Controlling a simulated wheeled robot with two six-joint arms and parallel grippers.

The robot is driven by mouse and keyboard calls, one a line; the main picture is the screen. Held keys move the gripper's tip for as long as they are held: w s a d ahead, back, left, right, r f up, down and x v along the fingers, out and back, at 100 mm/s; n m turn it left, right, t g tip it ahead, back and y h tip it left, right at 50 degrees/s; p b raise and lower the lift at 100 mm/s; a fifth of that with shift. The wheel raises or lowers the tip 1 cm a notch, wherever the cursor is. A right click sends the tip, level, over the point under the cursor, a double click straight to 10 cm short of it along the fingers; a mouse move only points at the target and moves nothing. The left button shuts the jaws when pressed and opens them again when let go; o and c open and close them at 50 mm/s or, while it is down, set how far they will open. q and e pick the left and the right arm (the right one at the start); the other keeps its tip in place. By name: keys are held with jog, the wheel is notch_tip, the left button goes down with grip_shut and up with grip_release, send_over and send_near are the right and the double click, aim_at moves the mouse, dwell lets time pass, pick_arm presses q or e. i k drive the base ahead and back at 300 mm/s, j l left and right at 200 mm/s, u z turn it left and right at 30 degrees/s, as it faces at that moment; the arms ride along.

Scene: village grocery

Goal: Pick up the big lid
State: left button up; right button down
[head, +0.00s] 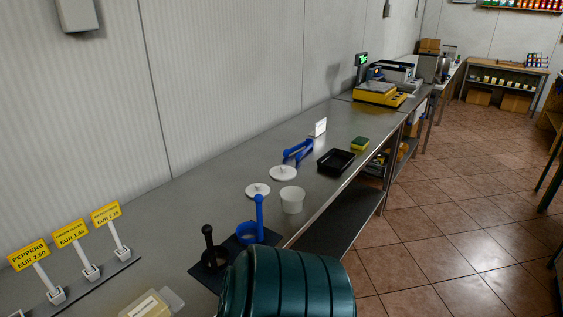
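Two round white lids, each with a small knob in the middle, lie flat on the steel counter. The farther lid (283,174) looks a little larger although it is farther away, so it seems to be the big lid. The nearer lid (257,191) lies just to its lower left. A white tub (292,201) stands close in front of them, near the counter's front edge. Neither of my grippers shows in the head view, and nothing holds the lids.
Blue tool (298,152), black tray (335,161) and yellow-green sponge (360,143) lie beyond the lids. Upright blue (259,212) and black (208,240) handled tools stand nearer. A dark green ribbed barrel (288,285) fills the bottom middle. Tiled floor (445,235) is open at right.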

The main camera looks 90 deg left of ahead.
aim_at(282, 172)
jog(key=u, duration=2.75)
jog(key=z, duration=6.6)
jog(key=k+z, duration=0.1)
jog(key=z, duration=0.35)
jog(key=k+z, duration=0.15)
jog(key=z, duration=0.25)
jog(key=k+z, duration=0.1)
jog(key=z, duration=0.35)
jog(key=k+z, duration=0.1)
jog(key=z, duration=0.35)
jog(key=k+l+z, duration=0.1)
jog(key=z, duration=0.3)
